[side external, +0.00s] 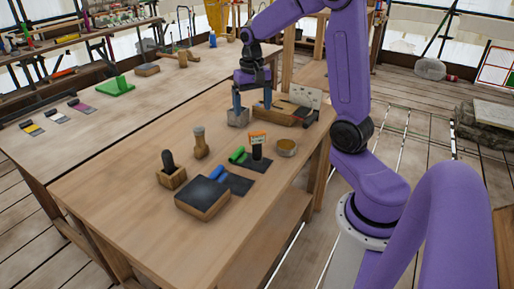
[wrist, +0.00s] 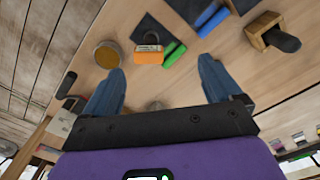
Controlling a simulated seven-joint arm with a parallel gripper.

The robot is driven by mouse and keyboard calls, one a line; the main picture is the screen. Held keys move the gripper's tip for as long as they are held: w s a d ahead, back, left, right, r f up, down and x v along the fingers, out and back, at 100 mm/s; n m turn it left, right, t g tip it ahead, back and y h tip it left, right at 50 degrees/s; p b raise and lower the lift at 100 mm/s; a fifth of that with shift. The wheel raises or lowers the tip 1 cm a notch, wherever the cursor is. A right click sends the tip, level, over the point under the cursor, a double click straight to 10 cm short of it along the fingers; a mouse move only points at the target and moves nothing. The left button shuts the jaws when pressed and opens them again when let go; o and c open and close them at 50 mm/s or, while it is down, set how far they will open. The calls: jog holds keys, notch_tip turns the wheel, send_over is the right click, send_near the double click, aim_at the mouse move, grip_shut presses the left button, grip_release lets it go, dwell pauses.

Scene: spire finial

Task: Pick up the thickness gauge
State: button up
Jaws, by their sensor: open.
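The thickness gauge appears to be the upright black device with an orange top (side external: 257,143), standing on a dark mat on the near wooden bench in the side view. In the wrist view its orange face (wrist: 149,55) shows beyond the fingertips, left of centre. My gripper (side external: 252,103) is open, pointing down over the far part of the bench, behind the gauge and apart from it. In the wrist view the two blue fingers (wrist: 163,72) are spread with nothing held between them.
Close to the gauge are a green-handled tool (side external: 238,155), a blue-handled tool (side external: 216,173) and a round tin (side external: 287,147). A grey block (side external: 237,117) and a wooden box (side external: 283,114) stand near my fingers. The bench's front left is clear.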

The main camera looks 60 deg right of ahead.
aim_at(259, 133)
jog(key=d+f, duration=0.1)
jog(key=f, duration=0.3)
jog(key=d+f+m, duration=0.1)
jog(key=d+f, duration=0.1)
jog(key=f, duration=0.2)
jog(key=d+f+m, duration=0.1)
jog(key=f, duration=0.3)
jog(key=shift+w+d, duration=0.1)
jog(key=shift+d, duration=0.05)
jog(key=shift+w+f, duration=0.2)
jog(key=shift+f, duration=1.25)
jog(key=shift+w+f, duration=0.15)
jog(key=shift+f, duration=1.25)
jog(key=c, duration=1.3)
jog(key=shift+o, duration=0.2)
jog(key=shift+r, duration=0.15)
